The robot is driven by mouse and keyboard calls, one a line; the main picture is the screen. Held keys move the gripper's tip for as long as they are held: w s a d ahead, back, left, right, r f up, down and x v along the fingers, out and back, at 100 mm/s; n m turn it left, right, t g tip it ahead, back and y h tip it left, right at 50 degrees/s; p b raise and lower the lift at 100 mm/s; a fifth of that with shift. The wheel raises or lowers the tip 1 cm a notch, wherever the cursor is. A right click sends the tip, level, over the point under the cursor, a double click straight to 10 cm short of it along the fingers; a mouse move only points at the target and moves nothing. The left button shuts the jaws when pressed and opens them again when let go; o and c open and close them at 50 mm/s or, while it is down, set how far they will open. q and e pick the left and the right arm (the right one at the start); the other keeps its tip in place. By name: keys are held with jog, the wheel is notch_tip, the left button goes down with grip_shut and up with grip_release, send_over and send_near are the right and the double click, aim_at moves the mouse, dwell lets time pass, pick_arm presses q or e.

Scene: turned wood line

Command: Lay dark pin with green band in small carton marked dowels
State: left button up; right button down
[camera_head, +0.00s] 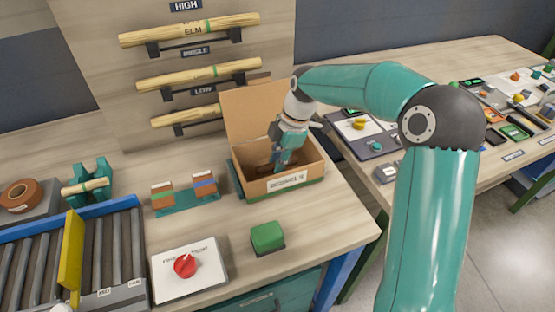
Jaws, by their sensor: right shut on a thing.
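The small open carton (310,172) stands on the near bench with its back flap up. It has a white label on its front, too small to read surely. My right gripper (276,166) reaches down into the carton from above, fingers inside its walls. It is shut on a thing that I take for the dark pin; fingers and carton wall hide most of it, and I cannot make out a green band. I cannot tell whether it touches the carton floor. My left gripper is not in view.
Pale banded rods (190,30) rest on wall pegs behind. A green block (267,237), a red-knobbed panel (186,266), a small rack with banded blocks (184,196) and a roller conveyor (100,245) stand left and in front. Another cluttered bench (455,60) is at right.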

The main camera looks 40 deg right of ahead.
aim_at(290, 163)
jog(key=c, duration=1)
grip_release()
jog(key=shift+r+p, duration=0.45)
jog(key=shift+r, duration=0.05)
jog(key=p+v, duration=0.1)
jog(key=v, duration=1.1)
jog(key=shift+r, duration=0.15)
